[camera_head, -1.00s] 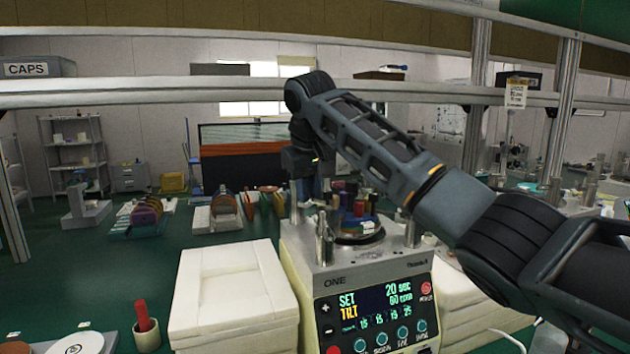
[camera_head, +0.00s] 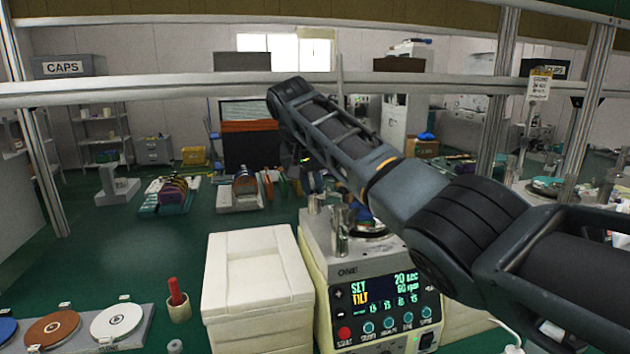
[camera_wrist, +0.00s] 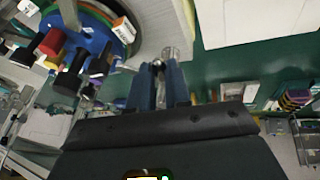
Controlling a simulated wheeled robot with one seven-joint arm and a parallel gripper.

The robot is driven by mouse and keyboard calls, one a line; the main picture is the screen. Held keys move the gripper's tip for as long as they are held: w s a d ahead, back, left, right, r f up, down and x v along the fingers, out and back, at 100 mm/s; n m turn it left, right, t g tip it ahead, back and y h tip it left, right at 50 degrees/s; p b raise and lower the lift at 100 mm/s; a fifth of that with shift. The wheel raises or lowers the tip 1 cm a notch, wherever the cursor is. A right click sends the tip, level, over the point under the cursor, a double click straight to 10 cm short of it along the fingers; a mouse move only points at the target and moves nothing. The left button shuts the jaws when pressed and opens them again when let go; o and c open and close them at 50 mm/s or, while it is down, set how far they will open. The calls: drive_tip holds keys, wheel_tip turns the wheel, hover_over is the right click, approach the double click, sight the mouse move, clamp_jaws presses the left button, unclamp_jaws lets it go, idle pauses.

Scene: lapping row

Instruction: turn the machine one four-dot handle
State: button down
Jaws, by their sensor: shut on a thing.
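Machine one (camera_head: 325,258) stands in the middle of the head view, a cream box with a lit panel (camera_head: 382,292) reading SET and TILT. My gripper's fingers show in the wrist view (camera_wrist: 158,88), shut on a small shiny metal piece (camera_wrist: 158,66). I take this piece for a handle; I cannot make out dots on it. In the head view my arm hides the gripper and part of the machine's top. A blue disc (camera_wrist: 90,40) with black and red posts lies left of the fingers in the wrist view.
A stack of white blocks (camera_head: 257,280) stands left of the machine. A tray with labelled round discs (camera_head: 117,320) and a cup with a red stick (camera_head: 178,308) are at lower left. Green bench top (camera_head: 120,255) is clear farther left. A metal rail (camera_head: 200,87) crosses above.

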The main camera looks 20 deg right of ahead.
idle(0.3)
drive_tip(key=c, duration=1.1)
unclamp_jaws()
drive_tip(key=shift+r, duration=0.1)
drive_tip(key=b+v, duration=0.1)
drive_tip(key=v, duration=0.6)
drive_tip(key=shift+s+a+r, duration=0.1)
drive_tip(key=shift+s+r, duration=0.05)
drive_tip(key=shift+r, duration=0.1)
